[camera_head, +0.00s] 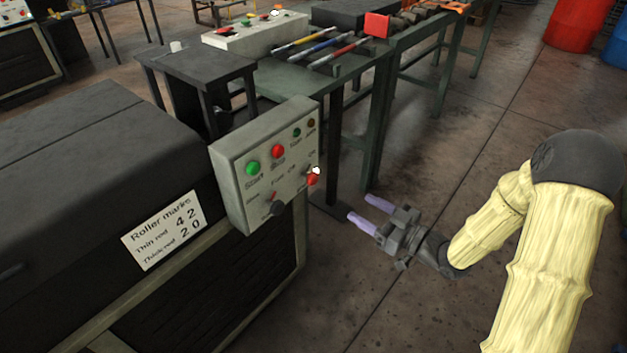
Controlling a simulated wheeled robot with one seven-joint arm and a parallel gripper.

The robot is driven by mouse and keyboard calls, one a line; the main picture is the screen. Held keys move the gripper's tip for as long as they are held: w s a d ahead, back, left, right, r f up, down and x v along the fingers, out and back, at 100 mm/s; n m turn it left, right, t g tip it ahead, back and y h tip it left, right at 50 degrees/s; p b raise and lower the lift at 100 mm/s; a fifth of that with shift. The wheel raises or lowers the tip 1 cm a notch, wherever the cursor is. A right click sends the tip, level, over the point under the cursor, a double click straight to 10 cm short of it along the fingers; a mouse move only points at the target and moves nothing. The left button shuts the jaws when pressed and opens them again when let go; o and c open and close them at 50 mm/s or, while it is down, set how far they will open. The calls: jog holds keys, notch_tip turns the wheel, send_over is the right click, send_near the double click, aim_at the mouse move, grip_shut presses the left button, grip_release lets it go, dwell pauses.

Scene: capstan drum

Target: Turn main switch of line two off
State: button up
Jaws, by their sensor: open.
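A grey control box (232,172) stands at the end of the dark machine in the middle. Its sloped face has a green start button (253,168), a red button (278,151), two small dark lamps and a black knob (277,207). At its right edge is a red rotary switch (313,180) with a white spot above it. Small labels near it seem to read on and off; its exact setting and any line number are not legible. My gripper (357,207) is open and empty, right of and below the box, its two purple fingers pointing left toward it, apart from it.
A sign (163,230) on the machine reads roller marks. Another control box (256,35) sits on the green bench behind, near coloured-handled tools (325,52). A third panel shows at top left (15,13). Floor to the right is clear, up to red and blue barrels.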

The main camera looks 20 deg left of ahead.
aim_at(316, 181)
jog(key=b+x, duration=0.3)
jog(key=x, duration=1.3)
jog(key=shift+w+a, duration=0.1)
jog(key=shift+a, duration=0.05)
jog(key=shift+c, duration=0.4)
jog(key=c, duration=0.9)
jog(key=shift+o, duration=0.2)
